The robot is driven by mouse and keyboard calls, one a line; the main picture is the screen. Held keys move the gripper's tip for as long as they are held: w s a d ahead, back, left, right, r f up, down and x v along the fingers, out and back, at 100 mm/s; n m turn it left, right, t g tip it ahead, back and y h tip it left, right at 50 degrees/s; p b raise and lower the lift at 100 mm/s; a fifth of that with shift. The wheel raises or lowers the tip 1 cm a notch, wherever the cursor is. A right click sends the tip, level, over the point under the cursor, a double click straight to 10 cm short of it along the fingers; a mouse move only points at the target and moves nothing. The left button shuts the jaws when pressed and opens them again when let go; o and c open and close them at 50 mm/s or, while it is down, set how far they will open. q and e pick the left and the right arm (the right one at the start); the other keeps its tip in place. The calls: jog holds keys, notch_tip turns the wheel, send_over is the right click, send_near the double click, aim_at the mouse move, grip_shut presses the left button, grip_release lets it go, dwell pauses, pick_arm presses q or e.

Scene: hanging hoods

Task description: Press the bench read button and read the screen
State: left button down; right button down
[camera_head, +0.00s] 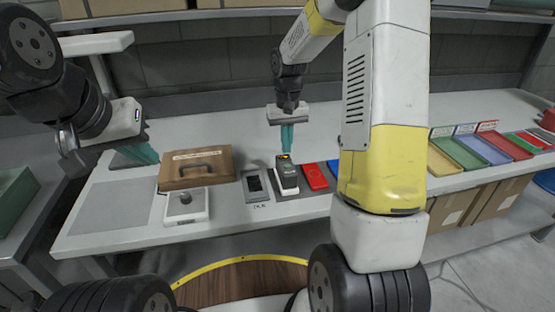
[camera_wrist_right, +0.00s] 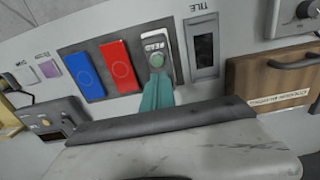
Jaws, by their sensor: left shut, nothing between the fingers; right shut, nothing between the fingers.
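A small upright reader (camera_head: 287,182) stands on the bench, dark with a pale front edge. A small lit patch (camera_head: 284,157) shows at its top; I cannot read it. In the right wrist view the reader (camera_wrist_right: 153,40) has a round green button (camera_wrist_right: 156,60). My right gripper (camera_head: 287,150) points down with shut teal fingers at the reader's top. In the wrist view its fingertips (camera_wrist_right: 158,82) are just below the button; I cannot tell whether they touch. My left gripper (camera_head: 146,155) is shut and empty, left of the brown case.
A brown case (camera_head: 195,163) with a handle and a grey box with a knob (camera_head: 184,206) stand left of the reader. A dark tile slot (camera_head: 255,184), a red panel (camera_head: 315,177) and a blue panel (camera_wrist_right: 84,75) flank it. Coloured trays (camera_head: 462,152) are at right.

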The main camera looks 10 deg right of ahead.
dwell(0.3)
jog(key=s+a+r+t+y, duration=0.1)
jog(key=s+r+t, duration=0.2)
jog(key=s+r, duration=0.5)
jog(key=s+a+r+t+y, duration=0.1)
jog(key=s+r+t, duration=0.2)
jog(key=s+r, duration=0.6)
jog(key=s, duration=0.7)
jog(key=shift+s, duration=0.15)
